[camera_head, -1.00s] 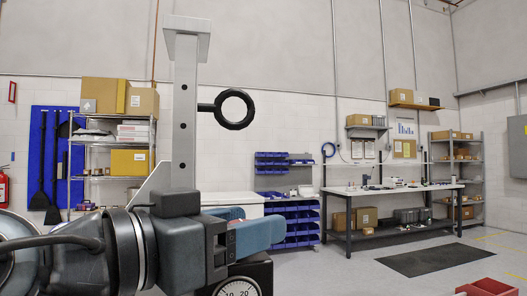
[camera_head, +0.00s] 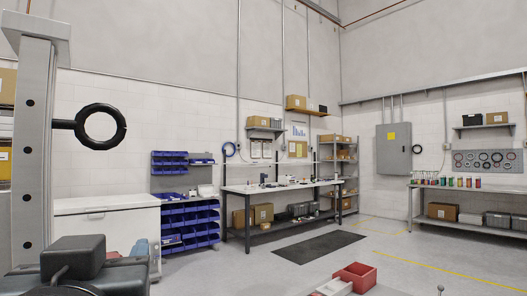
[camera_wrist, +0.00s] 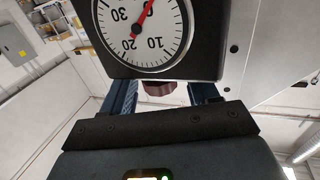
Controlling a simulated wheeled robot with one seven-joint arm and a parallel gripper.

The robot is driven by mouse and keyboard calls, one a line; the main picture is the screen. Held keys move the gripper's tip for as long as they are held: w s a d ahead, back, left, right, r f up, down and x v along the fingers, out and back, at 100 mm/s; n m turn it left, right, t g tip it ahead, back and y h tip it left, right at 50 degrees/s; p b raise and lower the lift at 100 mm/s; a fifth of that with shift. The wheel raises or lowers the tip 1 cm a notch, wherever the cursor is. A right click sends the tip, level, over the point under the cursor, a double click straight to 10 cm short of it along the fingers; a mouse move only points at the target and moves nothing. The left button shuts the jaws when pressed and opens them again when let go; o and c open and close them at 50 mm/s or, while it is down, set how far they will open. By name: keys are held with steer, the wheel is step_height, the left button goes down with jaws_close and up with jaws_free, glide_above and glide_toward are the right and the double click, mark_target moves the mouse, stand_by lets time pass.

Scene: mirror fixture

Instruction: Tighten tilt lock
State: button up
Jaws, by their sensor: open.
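The tilt dial (camera_wrist: 143,28), a white face with a red needle between 0 and 20, shows upside down in a black housing at the top of the wrist view. A dark reddish knob (camera_wrist: 159,88) shows partly below the housing; I cannot tell for sure that it is the tilt lock. My gripper (camera_wrist: 163,98) is open, with a blue finger on each side of the knob and gaps visible. The fingertips are partly hidden behind the housing. In the head view, the grey fixture post (camera_head: 32,150) stands at the left with a black ring (camera_head: 100,126) on its side.
A white cabinet (camera_head: 105,225) and blue bins (camera_head: 190,222) stand behind the fixture. A workbench (camera_head: 285,188) is along the back wall. A red bin (camera_head: 355,276) is in the lower foreground. The floor around the dark mat (camera_head: 318,246) is clear.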

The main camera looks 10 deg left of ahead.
steer(key=shift+f+n+g+y+b, duration=0.1)
steer(key=shift+n+g+y+b, duration=0.9)
steer(key=shift+n+g+y, duration=1.5)
steer(key=n+g+y+b, duration=0.1)
steer(key=n+g, duration=0.1)
steer(key=g, duration=0.1)
steer(key=n+g+y+b, duration=0.1)
steer(key=n+g+y, duration=0.1)
steer(key=g, duration=0.2)
steer(key=shift+n, duration=0.3)
steer(key=s+d, duration=0.1)
steer(key=d, duration=0.7)
steer(key=a+r+m+t+h+p, duration=0.1)
steer(key=a+r+m+t+p, duration=0.2)
steer(key=r, duration=0.7)
steer(key=shift+s+r+t, duration=0.25)
steer(key=shift+r+t, duration=0.15)
steer(key=shift+t, duration=0.8)
steer(key=shift+a+m, duration=0.1)
steer(key=shift+m, duration=0.2)
steer(key=shift+f, duration=0.1)
